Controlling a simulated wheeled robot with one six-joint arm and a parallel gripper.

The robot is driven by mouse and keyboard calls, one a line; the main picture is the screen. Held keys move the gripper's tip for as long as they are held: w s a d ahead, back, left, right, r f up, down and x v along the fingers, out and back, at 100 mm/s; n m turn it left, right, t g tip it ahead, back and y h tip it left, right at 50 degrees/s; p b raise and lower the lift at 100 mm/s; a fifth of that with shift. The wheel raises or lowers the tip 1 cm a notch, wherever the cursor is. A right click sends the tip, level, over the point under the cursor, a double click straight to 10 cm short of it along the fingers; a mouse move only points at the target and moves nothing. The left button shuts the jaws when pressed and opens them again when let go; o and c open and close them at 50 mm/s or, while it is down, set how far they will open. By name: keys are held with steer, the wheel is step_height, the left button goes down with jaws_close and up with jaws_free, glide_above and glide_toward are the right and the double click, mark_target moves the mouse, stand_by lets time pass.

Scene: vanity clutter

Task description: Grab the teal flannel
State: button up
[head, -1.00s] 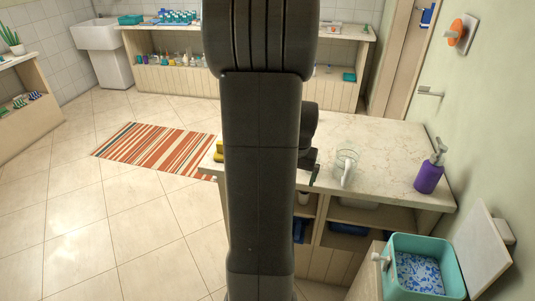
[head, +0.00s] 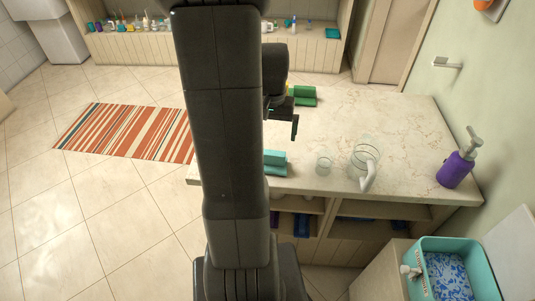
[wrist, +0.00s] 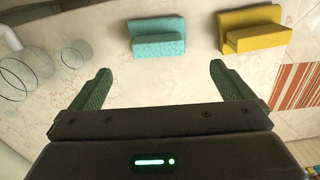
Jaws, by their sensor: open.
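The teal flannel (head: 275,163) is folded and lies near the front edge of the marble counter, partly hidden by my arm in the head view. In the wrist view the teal flannel (wrist: 157,38) is beyond my fingertips, roughly centred between them and apart from both. My gripper (wrist: 161,82) is open and empty, with one green finger on each side. In the head view my gripper (head: 284,124) is over the counter, farther back than the teal flannel; one finger is plain and the rest is partly hidden.
A yellow flannel (wrist: 255,30) lies beside the teal one in the wrist view. A green flannel (head: 303,96) lies at the counter's back. A small glass (head: 324,164), a larger glass vessel (head: 366,157) and a purple pump bottle (head: 455,168) stand to the right. A teal bin (head: 418,268) is lower right.

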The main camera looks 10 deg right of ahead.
mark_target(273, 152)
step_height(273, 152, down, 7)
steer(key=shift+s+f, duration=0.1)
steer(key=shift+f, duration=0.05)
steer(key=shift+w+d+f, duration=0.1)
steer(key=shift+d+f, duration=0.05)
steer(key=shift+f, duration=1.15)
steer(key=shift+w+d+f, duration=0.1)
steer(key=shift+f, duration=1.2)
steer(key=c, duration=0.7)
